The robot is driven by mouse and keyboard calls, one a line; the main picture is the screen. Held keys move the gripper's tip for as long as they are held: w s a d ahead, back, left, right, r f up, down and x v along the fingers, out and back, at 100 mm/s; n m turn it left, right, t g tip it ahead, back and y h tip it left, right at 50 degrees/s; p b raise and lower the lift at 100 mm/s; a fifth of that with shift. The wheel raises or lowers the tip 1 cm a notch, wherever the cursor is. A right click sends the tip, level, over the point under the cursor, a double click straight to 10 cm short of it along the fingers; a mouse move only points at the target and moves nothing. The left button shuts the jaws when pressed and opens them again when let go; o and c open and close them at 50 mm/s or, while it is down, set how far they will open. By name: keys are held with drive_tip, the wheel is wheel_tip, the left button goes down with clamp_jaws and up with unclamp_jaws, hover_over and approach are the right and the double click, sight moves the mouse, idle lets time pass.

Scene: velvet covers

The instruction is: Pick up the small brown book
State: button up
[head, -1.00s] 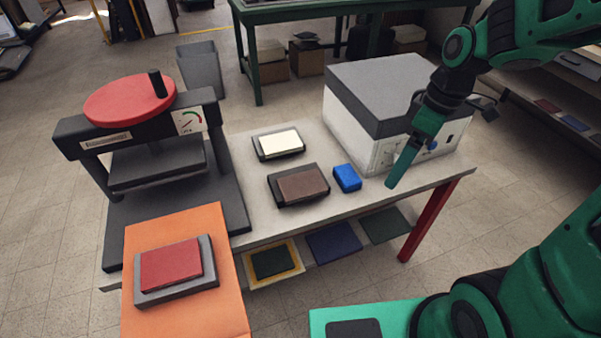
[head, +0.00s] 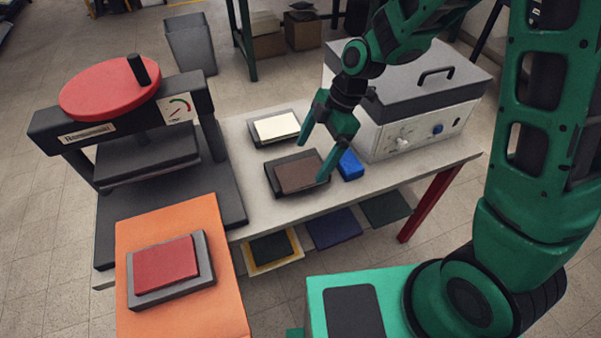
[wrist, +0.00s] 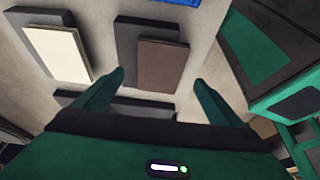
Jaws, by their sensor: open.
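The small brown book (head: 296,174) lies flat on a dark tray (head: 275,184) on the pale table; it also shows in the wrist view (wrist: 161,65), ahead of the fingertips. My gripper (head: 313,155) is open and empty, above and by the brown book in the head view. In the wrist view, my gripper (wrist: 160,78) has its two green fingers spread apart near the book's lower edge, with nothing between them.
A cream book (head: 277,127) on another dark tray sits behind. A blue block (head: 350,165) and a grey-lidded white machine (head: 410,100) stand at right. A press with a red wheel (head: 110,88) stands at left. An orange board (head: 185,230) carries a red book (head: 165,263).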

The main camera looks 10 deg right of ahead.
sight(302, 173)
drive_tip(key=shift+x, duration=2.65)
drive_tip(key=shift+r, duration=0.1)
drive_tip(key=c, duration=1.2)
